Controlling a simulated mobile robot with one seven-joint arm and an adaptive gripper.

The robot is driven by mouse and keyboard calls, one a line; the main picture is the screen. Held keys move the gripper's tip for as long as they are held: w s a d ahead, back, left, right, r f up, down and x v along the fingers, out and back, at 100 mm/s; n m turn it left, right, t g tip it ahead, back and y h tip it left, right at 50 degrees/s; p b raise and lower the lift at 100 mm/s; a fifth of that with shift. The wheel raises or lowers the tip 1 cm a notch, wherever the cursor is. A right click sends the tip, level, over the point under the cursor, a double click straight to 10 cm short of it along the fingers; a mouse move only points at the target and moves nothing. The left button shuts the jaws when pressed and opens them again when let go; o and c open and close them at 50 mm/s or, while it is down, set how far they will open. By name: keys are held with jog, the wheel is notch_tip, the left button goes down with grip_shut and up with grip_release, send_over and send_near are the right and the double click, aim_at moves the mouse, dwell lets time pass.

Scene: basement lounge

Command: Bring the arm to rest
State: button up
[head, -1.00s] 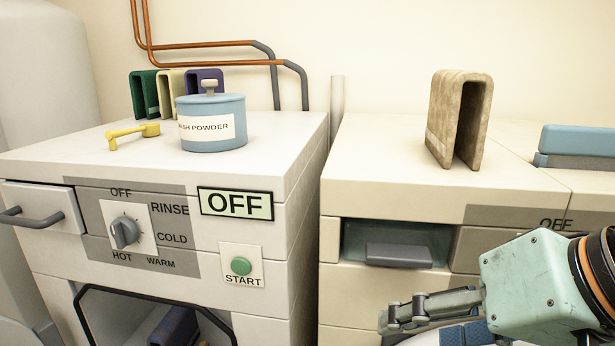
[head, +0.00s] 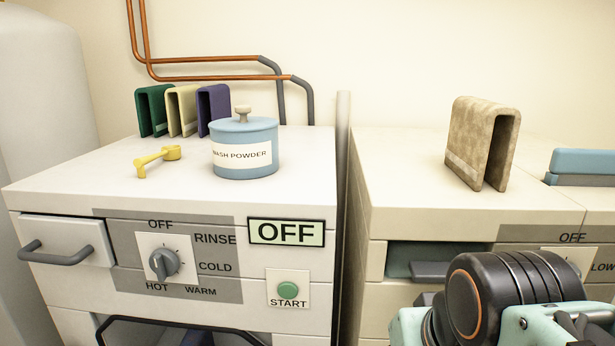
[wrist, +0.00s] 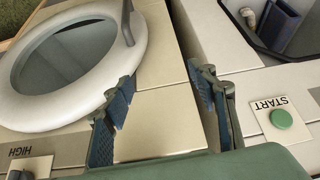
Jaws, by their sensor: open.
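My gripper (wrist: 165,105) is open and empty in the wrist view, its two blue-padded fingers spread apart. Between them show the cream front panels of the machines. In the head view my arm's wrist (head: 500,300) is at the lower right, in front of the right machine (head: 450,190); the fingers do not show there. Nothing is seen touching the gripper.
The left machine (head: 110,182) carries a wash powder tub (head: 245,150), a yellow scoop (head: 157,161) and several folded cloths. A tan folded cloth (head: 482,140) stands on the right machine. In the wrist view a round door (wrist: 75,60) and a START button (wrist: 281,118) lie either side of the fingers.

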notch_tip(320, 180, up, 31)
jog(key=p, duration=2.8)
jog(key=shift+p, duration=0.35)
jog(key=shift+f, duration=0.15)
